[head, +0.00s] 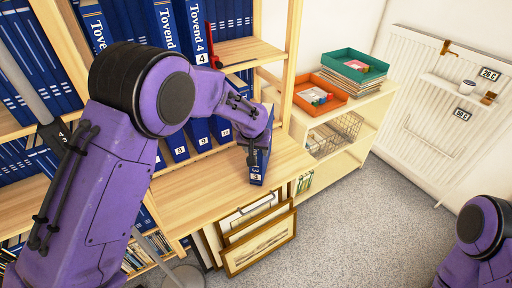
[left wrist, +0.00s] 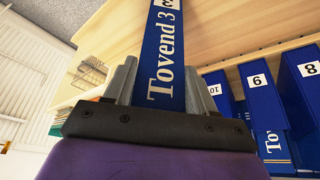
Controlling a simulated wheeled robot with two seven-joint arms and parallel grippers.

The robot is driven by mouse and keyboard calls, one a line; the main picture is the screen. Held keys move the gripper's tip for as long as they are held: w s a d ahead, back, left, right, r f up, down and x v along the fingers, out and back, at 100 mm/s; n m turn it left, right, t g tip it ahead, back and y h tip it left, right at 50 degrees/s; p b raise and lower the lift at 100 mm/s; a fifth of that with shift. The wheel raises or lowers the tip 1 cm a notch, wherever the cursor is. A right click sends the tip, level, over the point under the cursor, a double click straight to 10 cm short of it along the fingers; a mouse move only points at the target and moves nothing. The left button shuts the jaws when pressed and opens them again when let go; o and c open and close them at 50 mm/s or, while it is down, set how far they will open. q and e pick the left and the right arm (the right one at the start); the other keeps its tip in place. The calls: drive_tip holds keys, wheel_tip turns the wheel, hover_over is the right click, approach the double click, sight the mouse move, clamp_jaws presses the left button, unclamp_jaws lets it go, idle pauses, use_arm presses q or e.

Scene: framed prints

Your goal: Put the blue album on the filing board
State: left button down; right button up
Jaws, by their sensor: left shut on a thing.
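The blue album (head: 258,178), labelled "Tovend 3", is upright at the front right part of the light wooden board (head: 205,182), which I take for the filing board. Its spine fills the middle of the left wrist view (left wrist: 165,40). My left gripper (head: 259,150) is shut on the album, with a grey finger on each side of the spine in the left wrist view (left wrist: 163,88). I cannot tell whether the album's base touches the board. My right gripper is out of view; only part of my right arm shows at the lower right.
Several blue albums (head: 200,134) stand at the back of the board, and more fill the shelves above. Framed prints (head: 258,245) lean below the board's front edge. A low shelf with an orange tray (head: 320,94) and a green tray (head: 354,66) stands to the right.

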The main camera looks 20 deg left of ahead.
use_arm(q)
drive_tip(key=shift+c, duration=2.4)
unclamp_jaws()
drive_tip(key=shift+f, duration=0.1)
drive_tip(key=shift+o, duration=0.6)
drive_tip(key=shift+s, duration=0.1)
drive_tip(key=shift+s+d+r, duration=0.1)
drive_tip(key=shift+s+r, duration=0.1)
drive_tip(key=shift+r, duration=0.05)
drive_tip(key=b+v, duration=0.1)
drive_tip(key=v, duration=1)
drive_tip(key=shift+r, duration=0.4)
